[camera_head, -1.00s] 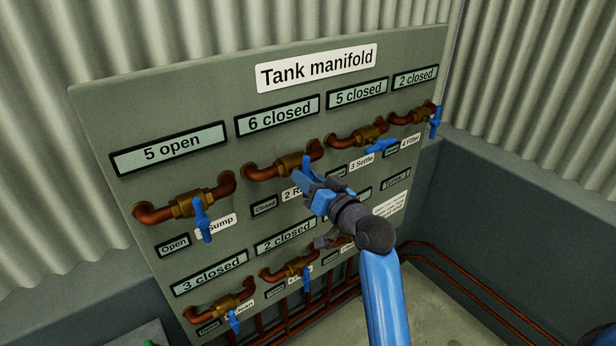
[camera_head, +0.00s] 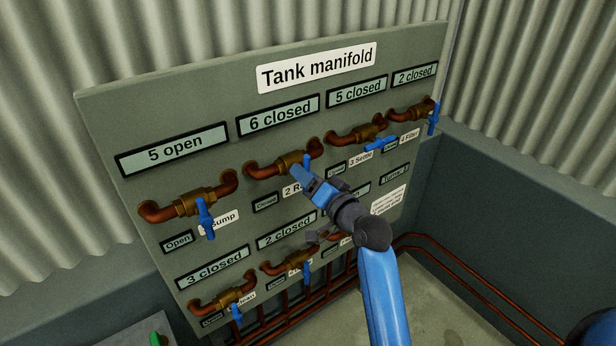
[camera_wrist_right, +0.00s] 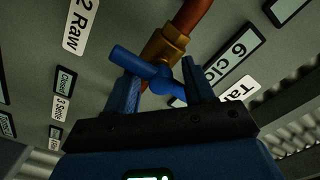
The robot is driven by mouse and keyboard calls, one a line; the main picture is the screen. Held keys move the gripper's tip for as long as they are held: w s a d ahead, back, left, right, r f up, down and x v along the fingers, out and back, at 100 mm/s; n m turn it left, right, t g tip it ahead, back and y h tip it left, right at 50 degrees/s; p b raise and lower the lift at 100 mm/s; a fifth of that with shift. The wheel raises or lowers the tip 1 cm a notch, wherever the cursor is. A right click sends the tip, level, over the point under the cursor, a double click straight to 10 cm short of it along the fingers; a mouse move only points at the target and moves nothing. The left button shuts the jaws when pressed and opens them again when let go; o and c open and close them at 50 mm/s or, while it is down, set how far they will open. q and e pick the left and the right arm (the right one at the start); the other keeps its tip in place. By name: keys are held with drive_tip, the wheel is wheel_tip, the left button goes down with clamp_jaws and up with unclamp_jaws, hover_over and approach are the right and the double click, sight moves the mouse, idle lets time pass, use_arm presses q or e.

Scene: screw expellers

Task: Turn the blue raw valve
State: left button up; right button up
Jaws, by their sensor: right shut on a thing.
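The 2 Raw valve has a brass body on a copper pipe, with a blue lever handle (camera_head: 307,162). It sits in the upper row of the Tank manifold panel, under a "6 closed" display (camera_head: 277,115). My right gripper (camera_head: 298,171) reaches it from the lower right and partly covers its label. In the right wrist view, the blue handle (camera_wrist_right: 150,68) crosses between the two fingers of my right gripper (camera_wrist_right: 163,88), which is shut on it. The brass body (camera_wrist_right: 163,46) is just beyond the fingertips. My left gripper is not in view.
The Sump valve handle (camera_head: 205,218) is to the left, and the Settle valve handle (camera_head: 380,144) is close on the right. Copper pipes (camera_head: 480,288) run along the right wall.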

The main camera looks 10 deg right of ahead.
drive_tip(key=shift+a, duration=0.1)
drive_tip(key=o, duration=1)
drive_tip(key=shift+b+v, duration=1.65)
drive_tip(key=shift+v, duration=3.8)
drive_tip(key=shift+f, duration=0.1)
drive_tip(key=p+v, duration=0.4)
drive_tip(key=v, duration=0.4)
drive_tip(key=shift+p, duration=0.3)
